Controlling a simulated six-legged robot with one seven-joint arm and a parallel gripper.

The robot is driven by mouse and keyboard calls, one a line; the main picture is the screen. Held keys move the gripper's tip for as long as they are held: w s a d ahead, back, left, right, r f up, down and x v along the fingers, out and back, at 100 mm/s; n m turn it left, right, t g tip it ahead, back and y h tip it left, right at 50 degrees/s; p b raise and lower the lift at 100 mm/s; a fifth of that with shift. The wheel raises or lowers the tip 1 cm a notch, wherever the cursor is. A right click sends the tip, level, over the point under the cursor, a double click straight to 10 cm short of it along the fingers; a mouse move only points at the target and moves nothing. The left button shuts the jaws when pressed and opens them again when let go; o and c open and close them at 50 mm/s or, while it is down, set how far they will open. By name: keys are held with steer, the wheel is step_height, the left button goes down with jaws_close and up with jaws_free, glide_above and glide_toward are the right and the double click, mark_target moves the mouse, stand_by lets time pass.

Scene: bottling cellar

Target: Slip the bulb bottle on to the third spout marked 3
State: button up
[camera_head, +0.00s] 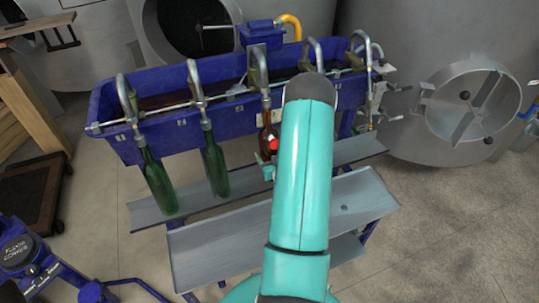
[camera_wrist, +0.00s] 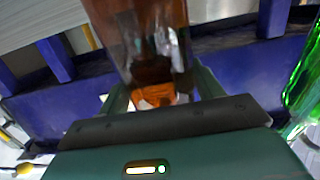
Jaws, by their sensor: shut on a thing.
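A brown bottle (camera_head: 267,140) is upright under the third spout (camera_head: 260,75) of the blue filler trough (camera_head: 170,140) in the head view. Its neck is close to the spout's lower end; whether the spout is inside the neck I cannot tell. My gripper (camera_head: 268,168) is shut on the bottle. My arm hides part of the bottle's right side. In the wrist view the brown glass (camera_wrist: 140,40) stands between the two fingers of my gripper (camera_wrist: 160,92), with an orange patch near the fingers. The spout marks are too small to read.
Green bottles hang at the first (camera_head: 160,180) and second (camera_head: 215,165) spouts, left of mine. A grey shelf (camera_head: 360,148) runs below the bottles, with a lower grey tray (camera_head: 215,245) in front. Steel tanks (camera_head: 465,110) stand behind. A blue corker (camera_head: 35,255) is at the lower left.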

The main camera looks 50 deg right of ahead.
steer(key=shift+f, duration=0.65)
stand_by(0.3)
steer(key=o, duration=1.4)
steer(key=shift+s, duration=0.1)
steer(key=shift+a+f, duration=0.1)
steer(key=v, duration=0.4)
steer(key=f+v, duration=0.1)
steer(key=v, duration=0.3)
steer(key=f+v, duration=0.1)
steer(key=v, duration=0.4)
steer(key=shift+s+r, duration=0.1)
